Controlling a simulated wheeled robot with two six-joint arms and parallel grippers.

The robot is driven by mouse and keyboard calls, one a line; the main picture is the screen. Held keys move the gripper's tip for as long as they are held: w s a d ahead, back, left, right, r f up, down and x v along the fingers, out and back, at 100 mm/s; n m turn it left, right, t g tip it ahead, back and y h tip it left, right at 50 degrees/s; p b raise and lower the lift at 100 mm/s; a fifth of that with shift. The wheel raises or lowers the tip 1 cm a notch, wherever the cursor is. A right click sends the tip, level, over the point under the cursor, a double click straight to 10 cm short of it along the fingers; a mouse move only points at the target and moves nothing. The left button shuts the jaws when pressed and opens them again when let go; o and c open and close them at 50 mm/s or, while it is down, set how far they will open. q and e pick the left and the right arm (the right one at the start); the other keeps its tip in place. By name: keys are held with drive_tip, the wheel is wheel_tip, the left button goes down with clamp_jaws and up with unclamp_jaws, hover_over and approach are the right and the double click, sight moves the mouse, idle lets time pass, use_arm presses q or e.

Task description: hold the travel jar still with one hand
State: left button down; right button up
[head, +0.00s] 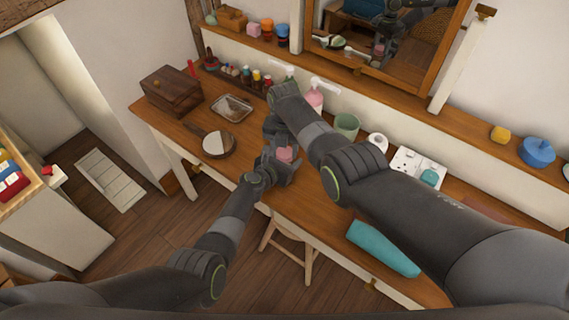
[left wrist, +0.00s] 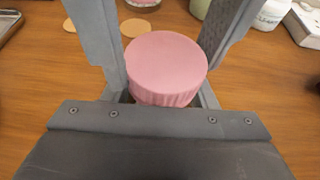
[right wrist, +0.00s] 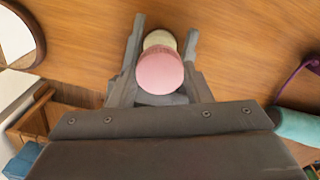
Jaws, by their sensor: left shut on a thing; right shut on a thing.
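The travel jar (head: 285,155), a round pink thing, is between the fingers of my left gripper (head: 281,164) near the desk's front edge. The left wrist view shows its ribbed pink top (left wrist: 167,65) upright between the fingers, with the left gripper shut on it. My right gripper (head: 275,128) reaches down from above, just behind the left one. In the right wrist view it is shut on a round pink-topped thing (right wrist: 160,72), with a cream round part (right wrist: 160,40) beyond it. I cannot tell whether this is the same jar; the grippers hide its contact in the head view.
The wooden desk (head: 310,205) holds a hand mirror (head: 218,143), a tray (head: 232,108) and a wooden box (head: 171,90) to the left. A pink pump bottle (head: 314,98) and green cup (head: 346,126) stand behind. A teal case (head: 383,248) lies right. A stool (head: 290,240) stands below.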

drive_tip(key=m, duration=0.6)
drive_tip(key=shift+m, duration=0.4)
drive_tip(key=o, duration=1.1)
drive_tip(key=shift+c, duration=0.2)
drive_tip(key=shift+r, duration=2.25)
drive_tip(key=shift+c, duration=0.4)
